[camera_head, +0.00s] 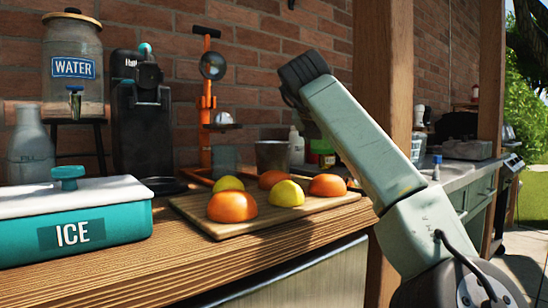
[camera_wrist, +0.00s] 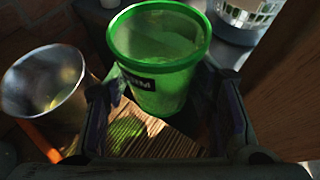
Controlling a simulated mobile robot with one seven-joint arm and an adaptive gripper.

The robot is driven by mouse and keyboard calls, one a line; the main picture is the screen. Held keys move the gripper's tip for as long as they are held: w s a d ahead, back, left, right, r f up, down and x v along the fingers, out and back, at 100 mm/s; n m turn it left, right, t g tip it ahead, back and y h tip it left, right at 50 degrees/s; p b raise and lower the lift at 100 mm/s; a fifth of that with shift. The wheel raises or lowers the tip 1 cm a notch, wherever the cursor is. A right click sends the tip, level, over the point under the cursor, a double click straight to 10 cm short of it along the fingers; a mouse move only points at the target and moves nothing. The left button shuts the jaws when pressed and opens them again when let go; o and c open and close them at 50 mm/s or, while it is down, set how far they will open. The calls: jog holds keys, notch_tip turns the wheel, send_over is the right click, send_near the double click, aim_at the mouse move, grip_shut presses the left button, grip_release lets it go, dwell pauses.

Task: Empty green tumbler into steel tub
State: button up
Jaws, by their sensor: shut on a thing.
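The green tumbler (camera_wrist: 165,88), translucent with a dark label, is between the fingers of my gripper (camera_wrist: 166,108) in the wrist view. The gripper is shut on it. Its open rim faces up toward the wrist camera, and its contents are unclear. The steel tub (camera_wrist: 42,92) stands to its left, apart from it, with its mouth open. In the head view the steel tub (camera_head: 272,157) stands behind the cutting board. A patch of green shows beside my arm there, probably the tumbler; my arm hides the gripper.
A cutting board (camera_head: 247,222) with halved citrus fruit lies in front of the tub. An orange press (camera_head: 207,100) stands behind it. A teal ice box (camera_head: 75,225), a water dispenser (camera_head: 73,65) and a black machine (camera_head: 140,120) fill the left. A wooden post (camera_head: 382,80) is near my arm.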

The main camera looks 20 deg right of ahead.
aim_at(320, 150)
notch_tip(320, 150, down, 4)
jog(key=b, duration=0.3)
jog(key=shift+a+r, duration=0.1)
jog(key=shift+r, duration=0.05)
